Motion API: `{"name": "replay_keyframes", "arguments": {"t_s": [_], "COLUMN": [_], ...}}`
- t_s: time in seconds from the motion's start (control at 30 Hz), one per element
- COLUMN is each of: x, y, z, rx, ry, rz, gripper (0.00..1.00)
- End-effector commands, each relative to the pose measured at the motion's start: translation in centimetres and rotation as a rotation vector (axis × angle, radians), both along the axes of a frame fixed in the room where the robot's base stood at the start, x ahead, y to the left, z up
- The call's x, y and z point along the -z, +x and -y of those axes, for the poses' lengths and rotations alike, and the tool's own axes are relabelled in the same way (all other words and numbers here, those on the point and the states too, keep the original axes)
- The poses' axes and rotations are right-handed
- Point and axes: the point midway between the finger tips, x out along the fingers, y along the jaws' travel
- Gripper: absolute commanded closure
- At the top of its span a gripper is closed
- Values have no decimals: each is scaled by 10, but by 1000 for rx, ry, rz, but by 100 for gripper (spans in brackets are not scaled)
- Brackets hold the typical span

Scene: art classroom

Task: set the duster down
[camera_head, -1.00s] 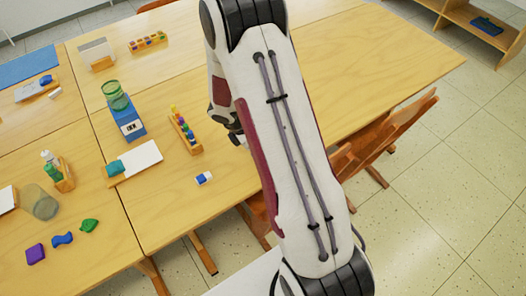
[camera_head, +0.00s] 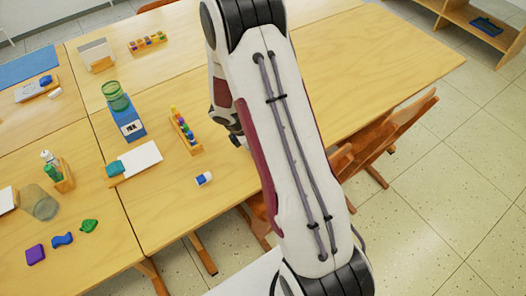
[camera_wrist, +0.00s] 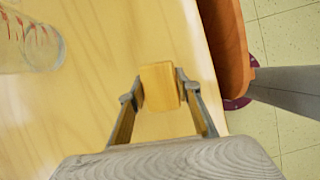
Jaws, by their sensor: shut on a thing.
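The duster, a wooden-topped block (camera_wrist: 160,87), sits between the two fingertips of my gripper (camera_wrist: 160,88) in the wrist view. The gripper is shut on it. The duster is over the pale wooden table (camera_wrist: 100,95), near the table's edge; I cannot tell whether it touches the surface. In the head view my arm hides the duster and most of the gripper, and the table (camera_head: 340,60) stretches out behind the arm.
A chair (camera_wrist: 225,45) is beside the table edge. The table right of my arm is bare.

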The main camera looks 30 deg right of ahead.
Motion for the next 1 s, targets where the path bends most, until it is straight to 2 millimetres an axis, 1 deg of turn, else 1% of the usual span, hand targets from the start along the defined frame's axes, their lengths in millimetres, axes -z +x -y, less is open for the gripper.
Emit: {"name": "replay_keyframes", "arguments": {"t_s": [0.27,0.53,0.77,1.0], "x": [-3,-19,-46,-85], "y": [0,1,1,1], "z": [0,1,0,0], "rx": [1,0,1,1], "ry": [-1,-2,-1,-2], "rz": [1,2,5,6], "gripper": [92,92,92,92]}}
